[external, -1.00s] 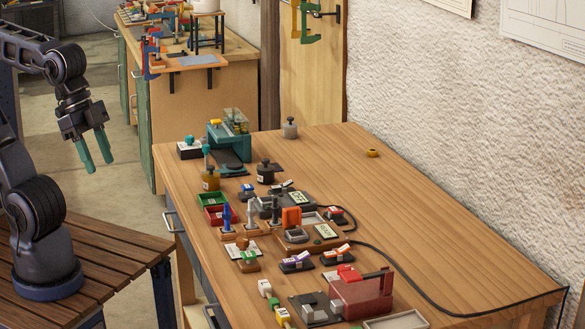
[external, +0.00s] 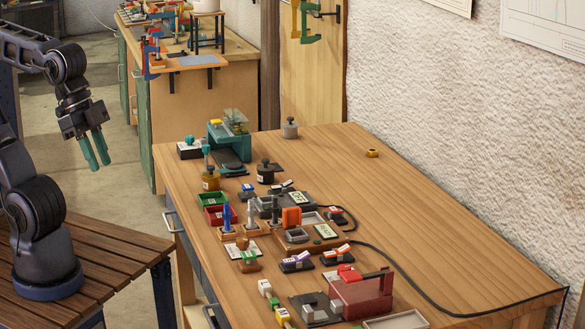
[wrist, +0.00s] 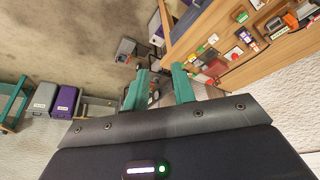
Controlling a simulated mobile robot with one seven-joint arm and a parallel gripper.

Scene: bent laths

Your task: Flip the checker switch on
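My gripper (external: 99,164) hangs at the left of the external view, above the floor and away from the workbench. Its two teal fingers are apart with nothing between them; they also show in the wrist view (wrist: 161,72). Several small switch units stand on the bench, among them one with a purple rocker (external: 297,261), one with an orange rocker (external: 337,251) and one with a red top (external: 335,213). I cannot tell which is the checker switch, or whether it is on; labels are too small to read.
The wooden workbench (external: 450,240) is crowded along its near left side, with a teal machine (external: 229,140) and a red box (external: 360,295). A black cable (external: 400,285) crosses it. Its right side is mostly clear. A slatted table (external: 110,260) stands at my base.

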